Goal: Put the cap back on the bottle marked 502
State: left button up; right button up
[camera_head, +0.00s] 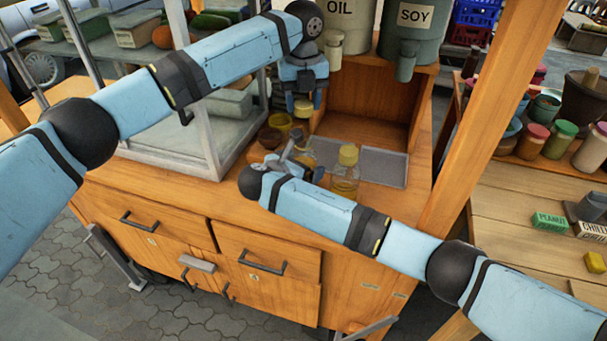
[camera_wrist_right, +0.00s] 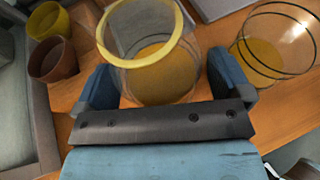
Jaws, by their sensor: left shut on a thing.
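My left gripper (camera_head: 304,97) is shut on a yellow cap (camera_head: 302,109), held in the air above the open bottle in the head view. The open bottle (camera_head: 304,158) is clear, with amber contents, and stands upright on the wooden counter. In the right wrist view this bottle (camera_wrist_right: 155,75) shows a yellow ring at its top and no cap. My right gripper (camera_head: 290,170) is low beside it; its fingers (camera_wrist_right: 163,88) stand either side of the bottle, with a slight gap at the right finger. A second bottle (camera_head: 345,178) with a yellow cap stands to the right. I cannot read any 502 mark.
Small bowls (camera_head: 270,137) stand left of the open bottle. A grey tray (camera_head: 385,168) lies behind the capped bottle. OIL (camera_head: 340,22) and SOY (camera_head: 412,35) dispensers stand on the wooden box behind. A metal-framed case (camera_head: 205,160) is at left, and a wooden post (camera_head: 470,130) at right.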

jog(key=c, duration=1.2)
pick_arm(q)
jog(key=shift+f, duration=2.5)
pick_arm(e)
jog(key=shift+o, duration=0.2)
pick_arm(q)
jog(key=shift+f, duration=0.1)
jog(key=shift+f, duration=0.8)
jog(key=shift+f, duration=0.55)
jog(key=o, duration=0.6)
pick_arm(e)
jog(key=c, duration=0.4)
pick_arm(q)
jog(key=shift+o, duration=1.4)
pick_arm(e)
jog(key=shift+c, duration=0.2)
